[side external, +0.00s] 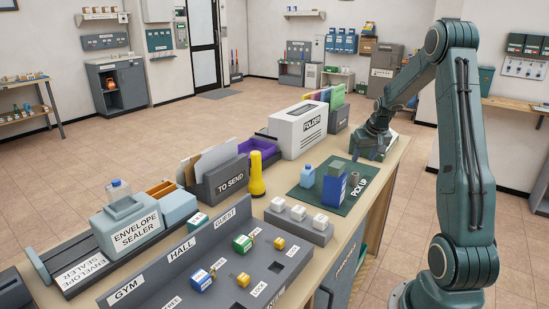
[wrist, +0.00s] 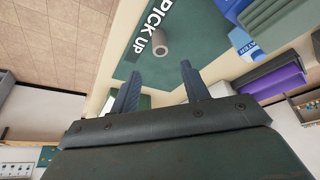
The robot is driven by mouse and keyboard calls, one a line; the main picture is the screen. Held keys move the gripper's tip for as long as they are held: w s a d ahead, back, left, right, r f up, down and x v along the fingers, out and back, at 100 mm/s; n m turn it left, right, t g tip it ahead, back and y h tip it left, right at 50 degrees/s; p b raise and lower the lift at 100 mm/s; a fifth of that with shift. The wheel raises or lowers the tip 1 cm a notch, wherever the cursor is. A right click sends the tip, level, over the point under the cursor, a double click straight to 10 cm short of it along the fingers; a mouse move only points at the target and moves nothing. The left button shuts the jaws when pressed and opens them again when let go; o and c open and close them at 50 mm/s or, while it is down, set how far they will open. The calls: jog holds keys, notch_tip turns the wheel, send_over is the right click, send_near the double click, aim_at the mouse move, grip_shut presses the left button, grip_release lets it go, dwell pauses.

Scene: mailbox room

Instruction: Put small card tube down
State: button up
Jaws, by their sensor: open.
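The small card tube (side external: 354,178) is a small grey-brown hollow cylinder on the dark green PICK UP mat (side external: 318,203), close to the white lettering. In the wrist view the tube (wrist: 160,45) shows beyond my fingertips, apart from them, with its open end visible. My gripper (side external: 370,153) is above the far edge of the mat, behind the tube in the side view. In the wrist view my gripper (wrist: 161,70) has its two fingers spread with nothing between them.
A blue box (side external: 333,190) with a green top and a blue bottle (side external: 307,175) stand on the mat left of the tube. A grey block (side external: 299,228) with several white-topped pieces is in front. The counter edge is at right.

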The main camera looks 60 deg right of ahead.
jog(key=shift+s+a+r, duration=0.1)
jog(key=shift+r, duration=0.15)
dwell(0.5)
jog(key=w+a+r, duration=0.1)
jog(key=a+r, duration=0.1)
jog(key=a, duration=0.1)
jog(key=w+a+r+n, duration=0.1)
jog(key=a+r, duration=0.1)
jog(key=a, duration=0.2)
jog(key=w+a+r+n, duration=0.1)
jog(key=a+r, duration=0.2)
jog(key=a, duration=0.1)
jog(key=shift+w+t, duration=0.2)
jog(key=shift+t, duration=0.1)
jog(key=s+a+r+n+t+y, duration=0.15)
jog(key=s+a+r, duration=0.25)
jog(key=a, duration=0.8)
jog(key=s+a+r+n, duration=0.3)
jog(key=a+r, duration=0.1)
jog(key=a, duration=0.8)
jog(key=s+a+f+n+y, duration=0.1)
jog(key=s+a+n, duration=0.1)
jog(key=s+a, duration=0.4)
jog(key=s, duration=0.2)
jog(key=shift+s+a+y, duration=0.35)
jog(key=shift+s, duration=0.05)
